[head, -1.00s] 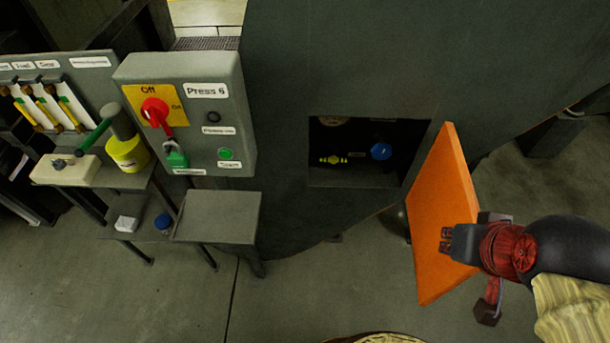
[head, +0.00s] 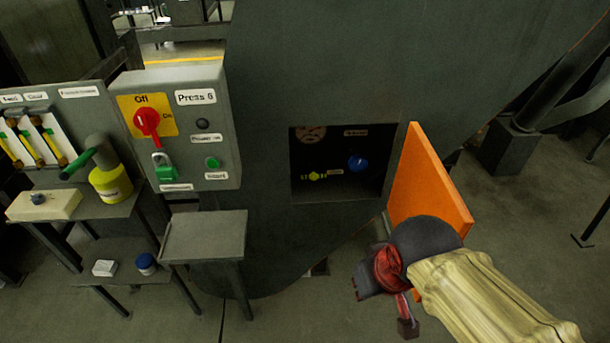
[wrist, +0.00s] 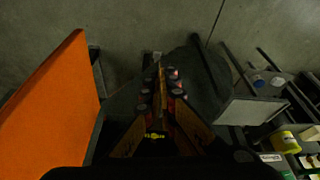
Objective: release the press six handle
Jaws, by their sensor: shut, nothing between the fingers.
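The grey Press 6 box has a red handle (head: 148,122) on a yellow Off/On plate, with a green padlock (head: 165,172) below it. An orange door (head: 425,185) stands open at the right of a recess in the press; no handle shows on its visible face. My gripper (head: 362,288) is below and left of the door in the head view, apart from the red handle. In the wrist view my gripper (wrist: 158,80) has its fingers together with nothing between them. The orange door (wrist: 45,115) is left of it there, apart from the fingers.
The recess holds a blue knob (head: 357,163) and a yellow valve (head: 314,176). A grey shelf (head: 205,237) juts out below the box. A side table holds a yellow container (head: 111,185) and a cream block (head: 45,205). Open floor lies below.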

